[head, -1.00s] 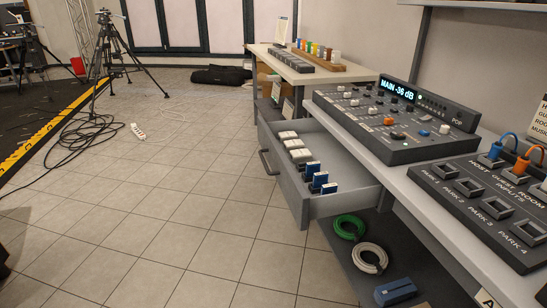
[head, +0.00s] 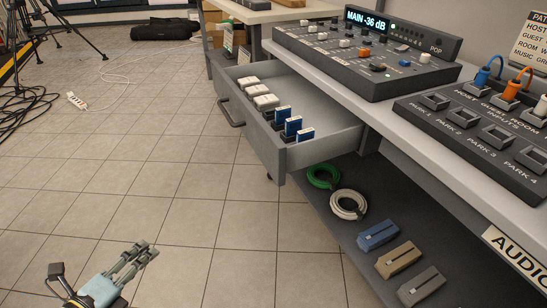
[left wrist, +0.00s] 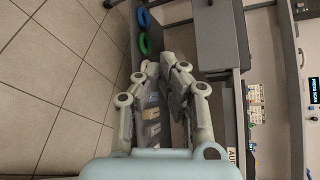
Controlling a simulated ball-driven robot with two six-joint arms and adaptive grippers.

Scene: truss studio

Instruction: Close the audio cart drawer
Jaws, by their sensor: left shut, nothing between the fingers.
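The audio cart drawer (head: 262,142) stands pulled out to the left from under the cart top, with a dark bar handle (head: 230,113) on its grey front. Several white-topped and blue-topped items stand in it. My left gripper (head: 143,252) is low at the bottom left of the head view, over the floor, shut and empty. It is well apart from the drawer front and handle. In the left wrist view its fingers (left wrist: 166,68) point up the picture, and a grey panel that appears to be the drawer (left wrist: 220,38) is to their right. My right gripper is not in view.
The mixer (head: 365,55) and the input panel (head: 480,130) sit on the cart top. Green (head: 322,176) and white (head: 348,204) cable coils and several small boxes lie on the lower shelf.

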